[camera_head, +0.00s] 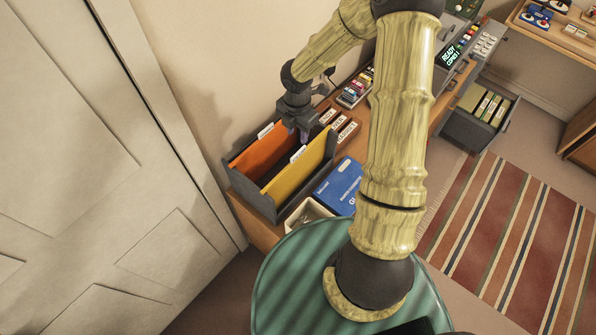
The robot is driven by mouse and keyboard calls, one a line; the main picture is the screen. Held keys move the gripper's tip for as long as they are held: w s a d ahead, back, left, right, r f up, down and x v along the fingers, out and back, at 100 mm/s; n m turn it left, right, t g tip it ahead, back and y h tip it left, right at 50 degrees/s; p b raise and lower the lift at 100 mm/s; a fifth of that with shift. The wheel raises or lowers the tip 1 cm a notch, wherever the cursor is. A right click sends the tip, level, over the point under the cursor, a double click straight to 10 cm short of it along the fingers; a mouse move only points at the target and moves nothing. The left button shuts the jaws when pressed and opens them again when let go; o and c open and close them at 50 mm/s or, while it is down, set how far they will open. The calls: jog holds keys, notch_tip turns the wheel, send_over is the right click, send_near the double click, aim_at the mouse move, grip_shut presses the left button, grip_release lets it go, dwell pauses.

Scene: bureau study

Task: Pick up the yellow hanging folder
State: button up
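The yellow hanging folder (298,175) stands upright in a dark grey file holder (247,192) on the wooden cabinet top, with a white tab on its upper edge. An orange hanging folder (258,154) stands behind it in the same holder. My gripper (304,135) points down over the holder's right end, close to the yellow folder's upper edge. I cannot tell whether it touches the folder. Its fingers are small and dark here, so their opening does not show clearly.
A blue box (340,186) and a pale open tray (308,212) are right of and in front of the holder. Small labelled boxes (340,127) stand behind my gripper. A wall rises behind the cabinet. An open drawer (467,126) with files juts out at right.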

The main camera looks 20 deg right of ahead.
aim_at(298, 157)
notch_tip(298, 157, down, 8)
jog(key=shift+r+p, duration=0.15)
jog(key=shift+p, duration=0.4)
jog(key=shift+s+f, duration=0.1)
jog(key=shift+f, duration=0.15)
jog(key=shift+s+f+p, duration=0.15)
jog(key=shift+f+p, duration=0.7)
jog(key=shift+f, duration=1.5)
jog(key=shift+d, duration=0.1)
grip_shut()
